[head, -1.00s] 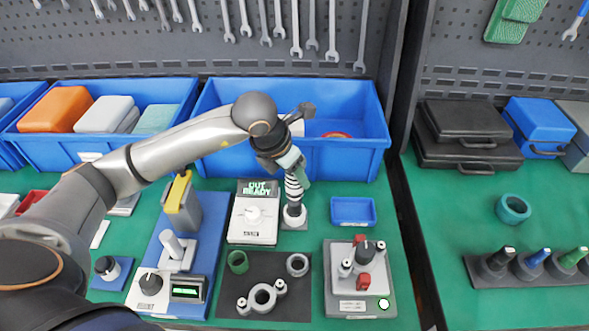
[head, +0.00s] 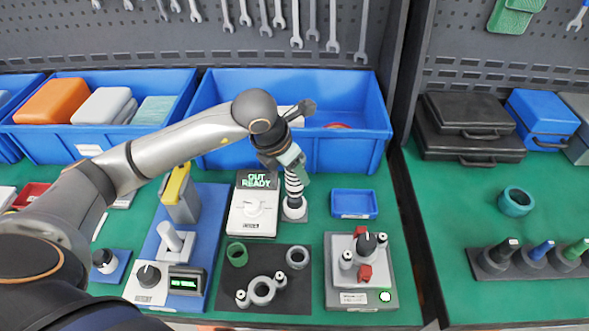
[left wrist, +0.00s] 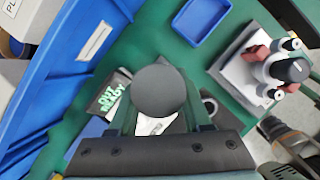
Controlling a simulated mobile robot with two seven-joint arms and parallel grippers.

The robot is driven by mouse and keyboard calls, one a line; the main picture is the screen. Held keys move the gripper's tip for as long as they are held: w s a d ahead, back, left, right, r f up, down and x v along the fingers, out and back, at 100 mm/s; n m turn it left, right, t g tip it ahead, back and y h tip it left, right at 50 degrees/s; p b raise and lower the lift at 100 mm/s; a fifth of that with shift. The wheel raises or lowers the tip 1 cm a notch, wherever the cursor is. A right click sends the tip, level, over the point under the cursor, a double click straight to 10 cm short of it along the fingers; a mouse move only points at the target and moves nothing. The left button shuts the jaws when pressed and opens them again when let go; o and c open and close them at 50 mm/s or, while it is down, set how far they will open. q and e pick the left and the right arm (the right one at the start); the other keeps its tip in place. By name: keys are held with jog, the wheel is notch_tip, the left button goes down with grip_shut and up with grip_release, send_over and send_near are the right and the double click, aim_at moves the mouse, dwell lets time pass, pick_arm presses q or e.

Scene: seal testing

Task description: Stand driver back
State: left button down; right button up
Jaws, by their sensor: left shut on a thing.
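The driver (head: 294,184), with a black-and-white striped shaft, stands about upright in the head view. Its lower end meets a white round holder (head: 294,211) on a small grey plate; I cannot tell if it is fully seated. My left gripper (head: 293,163) is shut on the driver's upper part. In the left wrist view, the driver's dark round top (left wrist: 162,91) sits between my fingers and hides the holder below.
A tester reading "OUT READY" (head: 253,212) stands just left of the holder. A small blue tray (head: 354,204) is to its right. A large blue bin (head: 340,150) is behind. A black mat (head: 290,262) with rings and a grey fixture (head: 360,299) lie in front.

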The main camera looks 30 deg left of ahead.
pick_arm(q)
jog(key=c, duration=0.6)
grip_release()
jog(key=o, duration=0.3)
jog(key=shift+o, duration=0.2)
jog(key=shift+f, duration=0.1)
jog(key=shift+r+p, duration=1.6)
jog(key=shift+r, duration=1)
jog(key=shift+s+f, duration=0.1)
